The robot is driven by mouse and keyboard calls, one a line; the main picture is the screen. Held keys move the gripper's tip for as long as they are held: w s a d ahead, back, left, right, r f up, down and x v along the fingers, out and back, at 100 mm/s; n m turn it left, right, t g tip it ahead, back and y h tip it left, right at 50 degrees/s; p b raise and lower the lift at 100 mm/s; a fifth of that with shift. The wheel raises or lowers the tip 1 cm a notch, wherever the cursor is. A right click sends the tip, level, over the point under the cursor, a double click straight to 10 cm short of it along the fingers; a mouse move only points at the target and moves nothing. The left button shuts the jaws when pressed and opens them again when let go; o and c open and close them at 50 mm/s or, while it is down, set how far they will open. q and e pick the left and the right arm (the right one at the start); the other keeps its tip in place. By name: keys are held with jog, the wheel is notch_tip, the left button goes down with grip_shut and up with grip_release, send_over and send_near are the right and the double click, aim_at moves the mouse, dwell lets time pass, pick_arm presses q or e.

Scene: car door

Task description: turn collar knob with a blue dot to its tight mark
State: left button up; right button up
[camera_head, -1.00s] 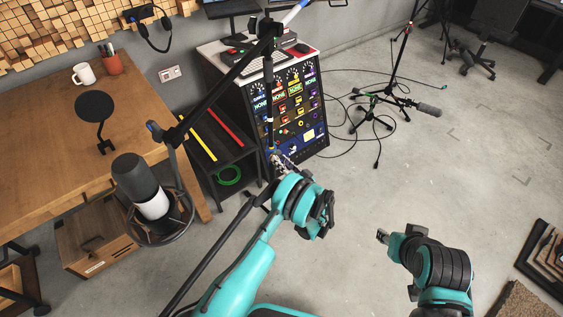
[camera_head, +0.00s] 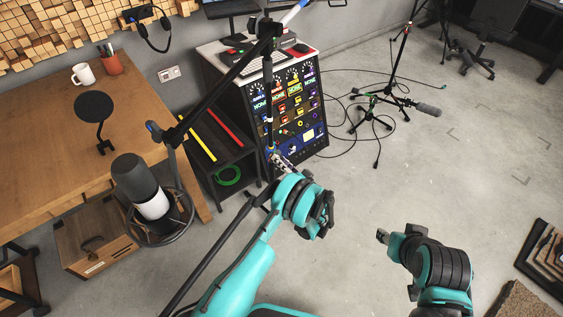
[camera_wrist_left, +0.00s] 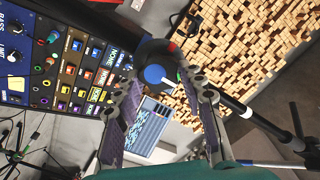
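A dark round collar knob (camera_wrist_left: 155,58) with a blue disc and a white pointer line on it shows in the left wrist view. A small red mark sits at its upper edge and a green one at its right. My left gripper (camera_wrist_left: 161,80) is open, with one fingertip on each side of the knob; I cannot tell whether they touch it. In the head view, my left gripper (camera_head: 279,160) is at the upright pole of the black microphone stand (camera_head: 268,95), and the knob there is mostly hidden. My right gripper (camera_head: 383,237) is low at the right, away from the stand; its fingers are unclear.
The stand's boom holds a large microphone (camera_head: 150,190) at the left, before a wooden desk (camera_head: 45,150). A rack of audio panels (camera_head: 290,105) stands behind the pole. The floor at right is mostly clear.

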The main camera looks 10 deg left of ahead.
pick_arm(q)
jog(key=shift+o, duration=1.2)
jog(key=v, duration=1.2)
